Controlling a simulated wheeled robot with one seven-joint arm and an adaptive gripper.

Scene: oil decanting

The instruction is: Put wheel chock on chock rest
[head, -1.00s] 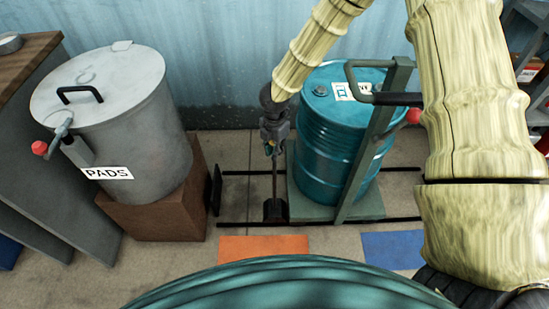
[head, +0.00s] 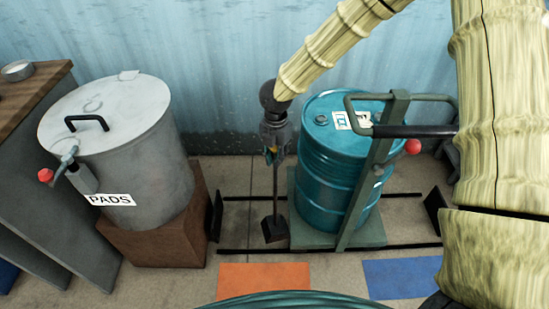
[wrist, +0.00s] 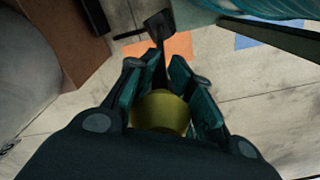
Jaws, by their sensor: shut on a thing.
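My gripper (head: 275,148) points down, left of the teal drum. It is shut on the upper end of a thin dark rod. A dark wedge-shaped block, the wheel chock (head: 274,229), is at the rod's lower end. In the wrist view the chock (wrist: 158,25) shows beyond the fingers, with a yellow-green rounded grip (wrist: 160,112) between them. The chock is between the drum's pallet and the left black end stop; whether it touches the floor I cannot tell. An orange floor patch (head: 264,277) and a blue one (head: 402,277) lie in front. I cannot tell which thing is the chock rest.
The teal drum (head: 325,175) stands on a green pallet (head: 310,238) with an upright post and handle (head: 372,165). Black floor rails (head: 240,249) run past it. A grey PADS bin (head: 120,150) on a brown block (head: 170,238) stands left. A corrugated wall is behind.

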